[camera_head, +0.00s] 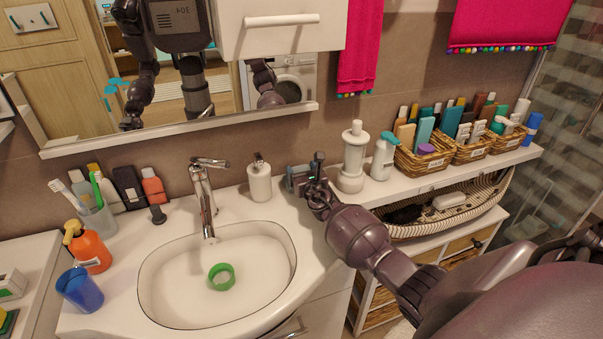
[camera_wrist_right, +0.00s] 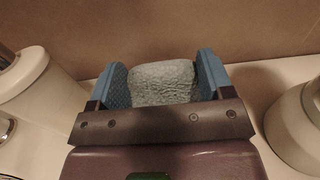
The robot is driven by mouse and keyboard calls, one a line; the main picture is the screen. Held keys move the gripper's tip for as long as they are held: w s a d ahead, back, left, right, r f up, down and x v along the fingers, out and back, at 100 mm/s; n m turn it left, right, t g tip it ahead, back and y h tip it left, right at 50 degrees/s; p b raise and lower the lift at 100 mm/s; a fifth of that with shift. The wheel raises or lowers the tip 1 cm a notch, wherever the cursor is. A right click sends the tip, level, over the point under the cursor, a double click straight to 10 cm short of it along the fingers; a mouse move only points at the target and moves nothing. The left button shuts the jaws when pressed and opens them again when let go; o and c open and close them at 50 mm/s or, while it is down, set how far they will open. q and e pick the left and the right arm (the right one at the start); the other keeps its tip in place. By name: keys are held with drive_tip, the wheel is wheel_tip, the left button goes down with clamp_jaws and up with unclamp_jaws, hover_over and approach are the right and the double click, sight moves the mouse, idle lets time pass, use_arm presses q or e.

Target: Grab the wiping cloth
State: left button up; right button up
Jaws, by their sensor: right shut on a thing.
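The wiping cloth (camera_wrist_right: 163,82) is a grey-green, rough-textured piece between the two blue fingers of my right gripper (camera_wrist_right: 164,85) in the right wrist view. The gripper is shut on it, with a finger on each side. In the head view my right gripper (camera_head: 303,177) is at the back of the counter, between the soap dispenser and the white canister. There the cloth is small and mostly hidden by the gripper. Whether the cloth still touches the counter is not clear. My left gripper shows in no view directly.
A white soap dispenser (camera_head: 259,179) stands close left of the gripper, a white canister (camera_head: 352,158) close right. Wicker baskets (camera_head: 425,163) with bottles line the right shelf. The mirror (camera_head: 80,95) reflects my body.

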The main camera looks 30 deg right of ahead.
wheel_tip(320, 180, up, 10)
drive_tip(key=p, duration=0.6)
drive_tip(key=shift+f, duration=0.2)
